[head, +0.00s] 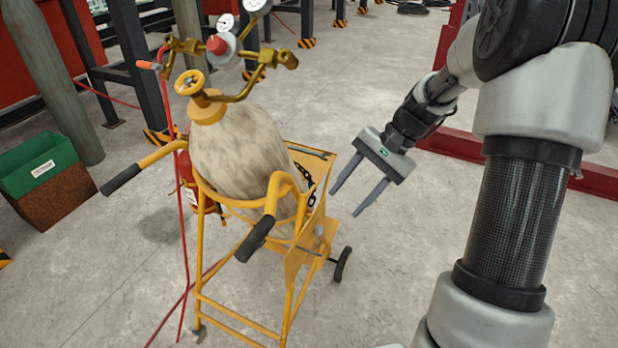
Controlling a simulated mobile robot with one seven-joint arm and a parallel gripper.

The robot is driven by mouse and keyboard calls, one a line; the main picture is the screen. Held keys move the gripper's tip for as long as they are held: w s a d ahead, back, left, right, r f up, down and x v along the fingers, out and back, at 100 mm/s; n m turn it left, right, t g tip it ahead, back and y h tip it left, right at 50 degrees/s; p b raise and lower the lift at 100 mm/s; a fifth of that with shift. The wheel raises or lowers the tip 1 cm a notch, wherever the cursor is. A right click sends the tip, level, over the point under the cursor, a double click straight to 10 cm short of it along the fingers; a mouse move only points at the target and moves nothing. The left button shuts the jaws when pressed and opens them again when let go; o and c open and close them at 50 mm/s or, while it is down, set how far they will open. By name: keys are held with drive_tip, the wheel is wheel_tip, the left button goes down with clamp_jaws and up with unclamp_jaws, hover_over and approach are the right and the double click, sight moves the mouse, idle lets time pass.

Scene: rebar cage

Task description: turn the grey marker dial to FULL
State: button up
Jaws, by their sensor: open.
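My gripper (345,203) is open and empty, pointing down and left. It hangs in the air to the right of a mottled gas cylinder (240,150) on a yellow trolley. I cannot clearly pick out a grey marker dial or any FULL lettering. A round light-grey part with a red knob (217,45) sits on the brass regulator at the top of the cylinder. Its markings are too small to read. My gripper is well apart from it, lower and to the right. A yellow handwheel (190,83) is on the cylinder valve.
Two white gauges, one at the top (257,5), stand above the regulator. The yellow trolley (200,270) has black-gripped handles sticking out. A red hose (181,230) hangs at its left. A green-and-brown bin (45,165) is at the left. Grey floor (400,270) is clear at the right.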

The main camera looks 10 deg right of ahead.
drive_tip(key=w+d+f+m+t+y+b, duration=0.1)
drive_tip(key=w+d+f+m+y+b, duration=0.2)
drive_tip(key=f, duration=0.6)
drive_tip(key=w+d+f+m+t+y+b, duration=0.1)
drive_tip(key=d+f+m+t+y, duration=0.2)
drive_tip(key=f, duration=0.6)
drive_tip(key=m+t+y+b, duration=0.3)
drive_tip(key=m+t, duration=0.3)
drive_tip(key=m, duration=0.3)
approach(322, 232)
drive_tip(key=x, duration=0.8)
drive_tip(key=shift+a+r, duration=0.1)
drive_tip(key=shift+a, duration=0.05)
drive_tip(key=c, duration=1)
drive_tip(key=shift+c, duration=0.2)
